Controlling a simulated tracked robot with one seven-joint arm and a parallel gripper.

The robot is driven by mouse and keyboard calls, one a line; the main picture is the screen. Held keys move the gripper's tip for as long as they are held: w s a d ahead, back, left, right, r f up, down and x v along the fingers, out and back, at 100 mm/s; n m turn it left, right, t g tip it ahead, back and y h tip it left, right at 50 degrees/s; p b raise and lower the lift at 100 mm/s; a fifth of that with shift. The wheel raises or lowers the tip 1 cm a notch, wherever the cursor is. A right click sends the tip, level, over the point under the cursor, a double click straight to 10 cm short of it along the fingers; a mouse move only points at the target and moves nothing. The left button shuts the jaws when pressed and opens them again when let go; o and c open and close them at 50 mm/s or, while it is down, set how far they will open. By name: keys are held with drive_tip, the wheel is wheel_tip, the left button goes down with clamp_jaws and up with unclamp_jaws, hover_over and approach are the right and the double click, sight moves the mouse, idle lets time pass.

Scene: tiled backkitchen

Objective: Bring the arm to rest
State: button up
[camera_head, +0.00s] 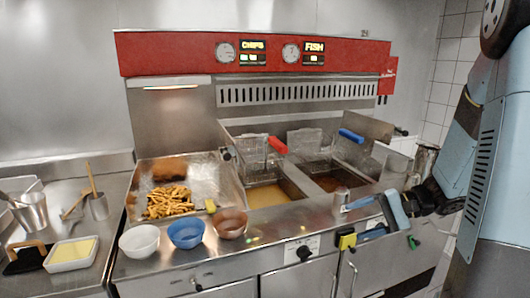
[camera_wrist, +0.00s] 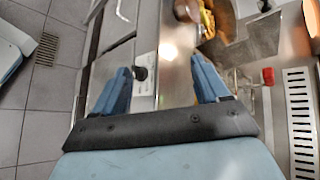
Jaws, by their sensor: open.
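My gripper (camera_head: 347,222) is at the right of the head view, in front of the fryer's front edge. Its two blue fingers are spread apart with nothing between them. In the wrist view my gripper (camera_wrist: 160,68) shows both fingers apart over the steel counter front and a dark knob (camera_wrist: 141,73). My arm comes in from the right side of the head view.
The fryer (camera_head: 305,243) has a red basket handle (camera_head: 277,145) and a blue one (camera_head: 351,136). Fries (camera_head: 168,201) lie in a steel tray. A white bowl (camera_head: 139,241), blue bowl (camera_head: 186,235) and brown bowl (camera_head: 231,224) line the front edge. Tiled floor (camera_wrist: 40,110) is clear.

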drive_tip(key=s+a+r+n+t+h, duration=0.1)
drive_tip(key=s+r+n+t+h, duration=0.2)
drive_tip(key=s+r+h, duration=0.9)
drive_tip(key=s+r+n, duration=0.2)
drive_tip(key=s+n, duration=0.1)
drive_tip(key=shift+s+a+r+n, duration=0.25)
drive_tip(key=shift+s+a+n, duration=0.05)
drive_tip(key=shift+n, duration=0.1)
idle(0.7)
